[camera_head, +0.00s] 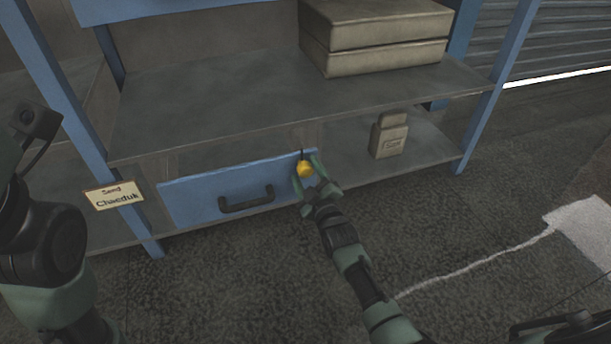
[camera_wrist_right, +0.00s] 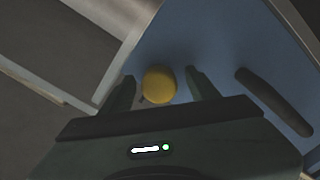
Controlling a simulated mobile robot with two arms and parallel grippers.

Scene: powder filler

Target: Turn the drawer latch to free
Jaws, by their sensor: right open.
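The yellow round drawer latch (camera_head: 305,169) sits at the upper right corner of the blue drawer front (camera_head: 200,190). The drawer is shut in the lower part of the shelf and has a dark bar handle (camera_head: 246,200). My right gripper (camera_head: 308,170) is open, with one finger on each side of the latch. In the right wrist view the yellow latch (camera_wrist_right: 159,84) shows between the two fingers, with gaps visible, so the jaws are around it but not closed on it. Part of my left arm shows at the left of the head view; its gripper is out of view.
Blue shelf posts (camera_head: 487,95) frame the unit. A tan container (camera_head: 389,136) stands on the lower shelf right of the drawer. Stacked boxes (camera_head: 375,35) lie on the shelf above. A label card (camera_head: 113,195) hangs at left. The floor in front is largely clear, with spilled white powder (camera_head: 475,262) at right.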

